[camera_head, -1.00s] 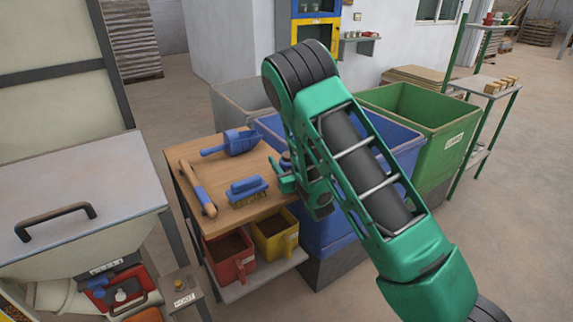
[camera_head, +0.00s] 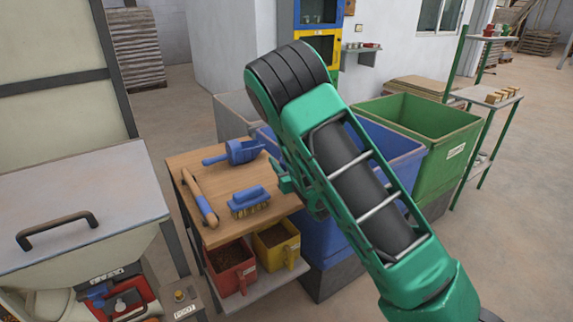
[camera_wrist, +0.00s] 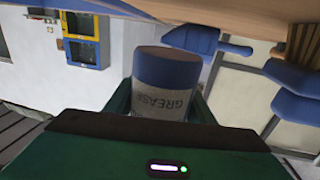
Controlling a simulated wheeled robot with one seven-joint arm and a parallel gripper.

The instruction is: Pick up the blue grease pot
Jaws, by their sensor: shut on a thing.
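The blue grease pot (camera_wrist: 165,82) shows in the wrist view, a blue cylinder with a pale label reading GREASE and a greyish end. It sits between the two green fingers of my gripper (camera_wrist: 163,102), which is shut on it. In the head view my gripper (camera_head: 284,177) is mostly hidden behind my own arm, at the right edge of the small wooden bench top (camera_head: 215,225). The pot cannot be made out in the head view.
On the bench top lie a blue scoop (camera_head: 236,152), a blue brush (camera_head: 248,200) and a wooden-handled tool (camera_head: 200,197). Red (camera_head: 231,266) and yellow (camera_head: 277,243) bins stand below. A blue crate (camera_head: 398,150) and a green crate (camera_head: 425,122) stand to the right.

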